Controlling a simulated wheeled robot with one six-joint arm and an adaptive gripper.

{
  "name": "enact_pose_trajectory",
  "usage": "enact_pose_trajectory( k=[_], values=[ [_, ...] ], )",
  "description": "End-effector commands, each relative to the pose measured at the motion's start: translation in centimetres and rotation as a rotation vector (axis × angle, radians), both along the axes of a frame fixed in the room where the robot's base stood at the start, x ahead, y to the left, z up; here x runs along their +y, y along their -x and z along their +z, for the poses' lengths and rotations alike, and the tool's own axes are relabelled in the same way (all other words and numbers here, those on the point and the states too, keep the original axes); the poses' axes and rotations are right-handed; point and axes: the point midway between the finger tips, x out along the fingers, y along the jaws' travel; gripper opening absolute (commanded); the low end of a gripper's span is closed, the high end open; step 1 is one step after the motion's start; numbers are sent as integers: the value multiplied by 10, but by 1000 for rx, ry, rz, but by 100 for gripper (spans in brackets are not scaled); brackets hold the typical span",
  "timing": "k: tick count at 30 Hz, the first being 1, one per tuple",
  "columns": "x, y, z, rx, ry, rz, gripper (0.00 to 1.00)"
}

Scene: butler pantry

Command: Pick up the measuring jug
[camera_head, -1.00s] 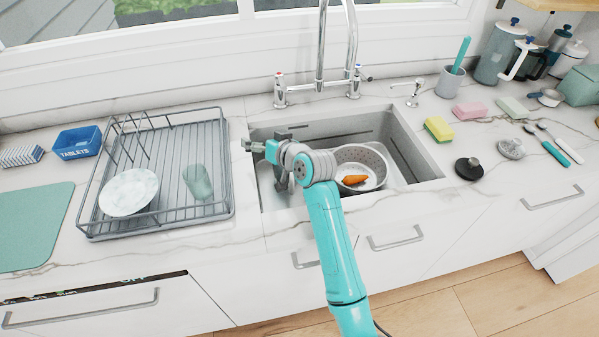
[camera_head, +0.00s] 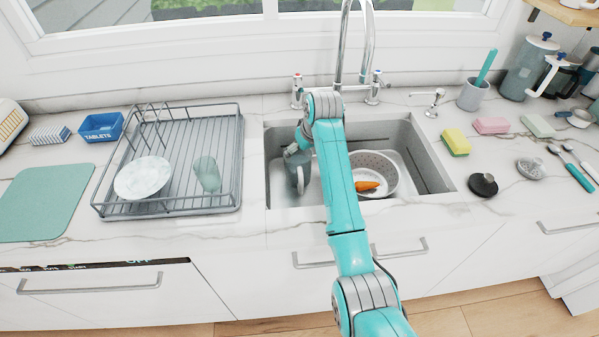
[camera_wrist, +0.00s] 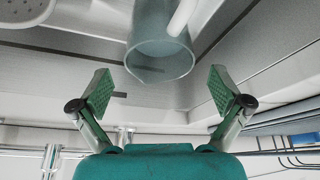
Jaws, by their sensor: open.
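The measuring jug, a grey-green see-through cylinder with a pale handle, shows in the wrist view (camera_wrist: 155,42) with its round open rim facing the camera. In the head view, a grey-green body that looks like the jug (camera_head: 299,179) stands in the left part of the sink, partly covered by my arm. My gripper (camera_wrist: 160,92) is open and empty. Its two green-padded fingers lie either side of the jug's rim in the wrist view, with a gap to the jug. In the head view my arm reaches into the sink and mostly hides the gripper.
The sink (camera_head: 436,166) also holds a pale colander (camera_head: 384,163) with a carrot (camera_head: 367,186), right of the jug. The tall faucet (camera_head: 344,45) rises behind. A dish rack (camera_head: 226,204) with a plate (camera_head: 143,177) and a glass (camera_head: 207,174) stands left of the sink.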

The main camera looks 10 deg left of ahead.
Motion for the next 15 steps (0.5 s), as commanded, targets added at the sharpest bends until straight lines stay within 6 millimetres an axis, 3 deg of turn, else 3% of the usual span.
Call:
enact_pose_trajectory(
  k=[7,15],
  values=[
    [4,-6,-15,0,0,0,100],
    [12,-18,-48,1,-1,0,100]
  ],
)
